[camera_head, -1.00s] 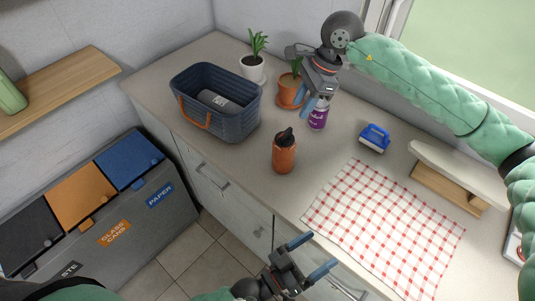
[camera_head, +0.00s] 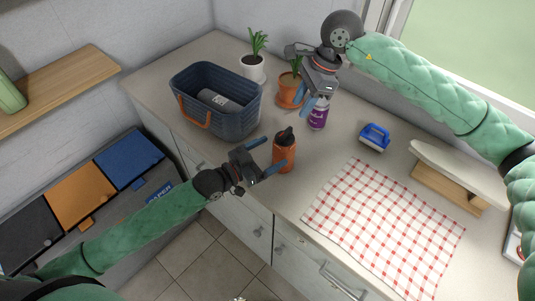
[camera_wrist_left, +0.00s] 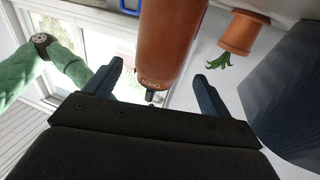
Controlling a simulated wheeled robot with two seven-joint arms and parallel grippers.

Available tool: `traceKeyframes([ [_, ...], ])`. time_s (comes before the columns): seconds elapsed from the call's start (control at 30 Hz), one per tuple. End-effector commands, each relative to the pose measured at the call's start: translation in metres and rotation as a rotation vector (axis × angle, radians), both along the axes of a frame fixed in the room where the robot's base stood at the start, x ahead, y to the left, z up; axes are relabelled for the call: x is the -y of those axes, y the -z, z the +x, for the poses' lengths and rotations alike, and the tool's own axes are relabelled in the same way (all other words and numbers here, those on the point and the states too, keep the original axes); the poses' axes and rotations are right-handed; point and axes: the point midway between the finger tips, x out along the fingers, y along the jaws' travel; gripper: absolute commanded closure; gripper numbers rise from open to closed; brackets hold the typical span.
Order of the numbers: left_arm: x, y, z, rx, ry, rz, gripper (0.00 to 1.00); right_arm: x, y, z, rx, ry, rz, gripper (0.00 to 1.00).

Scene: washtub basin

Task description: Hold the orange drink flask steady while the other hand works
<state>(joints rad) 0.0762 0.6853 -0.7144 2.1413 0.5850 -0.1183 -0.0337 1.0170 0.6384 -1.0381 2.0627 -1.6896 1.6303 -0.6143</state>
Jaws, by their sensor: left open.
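The orange drink flask (camera_head: 285,157) with a black cap stands upright on the counter. My left gripper (camera_head: 267,157) is open at the flask's left side, its two blue fingers pointing toward it. In the left wrist view the flask (camera_wrist_left: 170,40) appears inverted, between and beyond the open fingertips (camera_wrist_left: 156,84). I cannot tell if a finger touches it. My right gripper (camera_head: 308,100) hangs by the top of a purple bottle (camera_head: 318,119). Its fingers partly overlap the bottle, and whether they are open or shut is unclear.
A dark blue basket (camera_head: 226,122) with a grey item inside stands behind left. Potted plants (camera_head: 252,69) stand at the wall. The counter between flask and cloth is clear.

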Motion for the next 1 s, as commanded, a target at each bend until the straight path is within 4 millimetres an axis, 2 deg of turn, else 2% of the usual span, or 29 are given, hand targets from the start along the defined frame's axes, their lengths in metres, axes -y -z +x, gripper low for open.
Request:
traceKeyframes([
  [0.5,0.049,0.0,0.039,0.001,0.0,-0.002,0.17,0.0,0.0,0.0,0.0,0.0,0.0,0.64],
  [0.7,0.057,0.0,0.046,0.001,0.0,-0.001,0.17,0.0,0.0,0.0,0.0,0.0,0.0,0.64],
  [1.0,0.058,0.0,0.047,0.0,0.001,0.0,0.19,0.0,0.0,0.0,0.0,0.0,0.0,0.64],
])
